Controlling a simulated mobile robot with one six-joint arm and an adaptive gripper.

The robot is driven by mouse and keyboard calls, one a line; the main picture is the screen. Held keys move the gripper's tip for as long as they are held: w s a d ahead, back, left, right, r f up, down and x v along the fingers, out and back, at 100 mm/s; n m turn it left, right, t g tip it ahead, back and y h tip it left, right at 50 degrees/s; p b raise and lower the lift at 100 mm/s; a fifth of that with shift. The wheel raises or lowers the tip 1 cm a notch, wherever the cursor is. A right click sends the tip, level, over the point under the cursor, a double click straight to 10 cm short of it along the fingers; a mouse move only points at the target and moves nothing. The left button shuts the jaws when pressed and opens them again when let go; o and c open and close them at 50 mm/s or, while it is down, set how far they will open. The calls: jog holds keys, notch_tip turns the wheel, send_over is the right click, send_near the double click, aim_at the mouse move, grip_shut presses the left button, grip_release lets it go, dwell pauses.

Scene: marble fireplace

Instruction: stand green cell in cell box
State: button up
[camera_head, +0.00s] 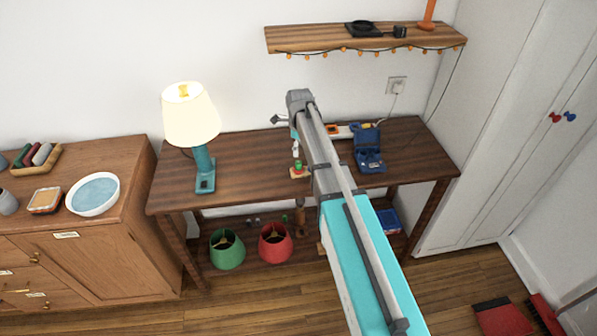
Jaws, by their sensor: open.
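A small green object, which looks like the green cell (298,165), stands on a small wooden block (297,174) near the front edge of the dark wooden table, just left of my arm. A blue open case, which looks like the cell box (369,160), sits on the table right of my arm; its inside is too small to make out.
A lit lamp (203,170) stands on the table's left side. A white and orange item (336,130) lies behind my arm, left of the blue case. A shelf (365,38) hangs above. The table's middle left and right end are clear.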

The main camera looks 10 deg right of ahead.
aim_at(298, 161)
jog(key=shift+f+b, duration=0.65)
jog(key=shift+f, duration=0.3)
jog(key=shift+f, duration=0.1)
jog(key=f+b, duration=0.5)
jog(key=shift+a, duration=0.2)
dwell(0.5)
grip_shut()
